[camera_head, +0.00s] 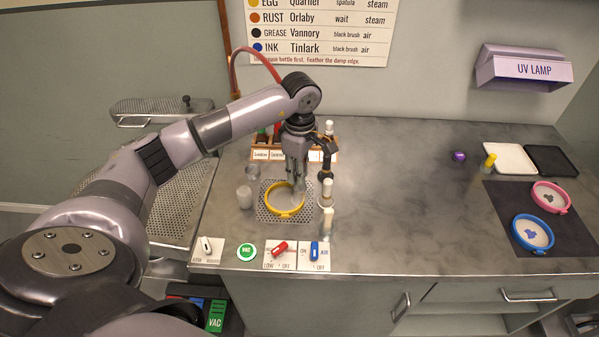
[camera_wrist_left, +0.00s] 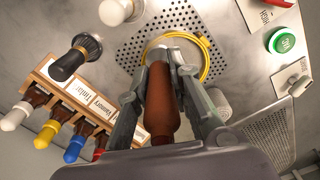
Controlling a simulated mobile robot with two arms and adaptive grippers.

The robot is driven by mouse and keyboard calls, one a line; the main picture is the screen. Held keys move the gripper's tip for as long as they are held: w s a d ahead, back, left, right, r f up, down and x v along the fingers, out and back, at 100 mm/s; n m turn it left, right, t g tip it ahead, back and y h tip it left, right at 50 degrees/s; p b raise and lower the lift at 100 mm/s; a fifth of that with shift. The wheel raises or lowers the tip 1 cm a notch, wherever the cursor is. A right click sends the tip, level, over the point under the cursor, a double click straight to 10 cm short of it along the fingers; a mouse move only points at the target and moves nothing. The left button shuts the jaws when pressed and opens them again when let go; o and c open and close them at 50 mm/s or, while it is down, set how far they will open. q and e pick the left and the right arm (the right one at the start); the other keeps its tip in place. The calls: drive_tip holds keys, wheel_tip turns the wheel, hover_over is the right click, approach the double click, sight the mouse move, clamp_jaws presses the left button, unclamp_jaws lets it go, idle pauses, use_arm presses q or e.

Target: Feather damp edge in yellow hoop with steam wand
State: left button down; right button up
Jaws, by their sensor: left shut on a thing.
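The yellow hoop (camera_head: 286,213) lies flat on a perforated plate (camera_head: 264,212) near the counter's front left. It also shows in the left wrist view (camera_wrist_left: 207,48), partly hidden by the fingers. My left gripper (camera_head: 297,180) points down over the hoop. It is shut on a reddish-brown rounded thing (camera_wrist_left: 160,100), seen between the fingers in the wrist view. A red hose (camera_head: 240,55) arcs from the wall pipe and passes behind my left wrist. Any damp edge in the hoop is hidden or too small to tell.
A wooden rack (camera_wrist_left: 75,92) of bottles stands behind the plate. A black brush (camera_wrist_left: 78,58) and white-topped items stand right of the hoop, cups to its left. Switch panels (camera_head: 282,253) line the front edge. Pink and blue hoops (camera_head: 534,248) lie far right. The middle counter is clear.

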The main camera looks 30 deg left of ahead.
use_arm(q)
drive_tip(key=shift+r+p, duration=1.8)
drive_tip(key=shift+r, duration=1.65)
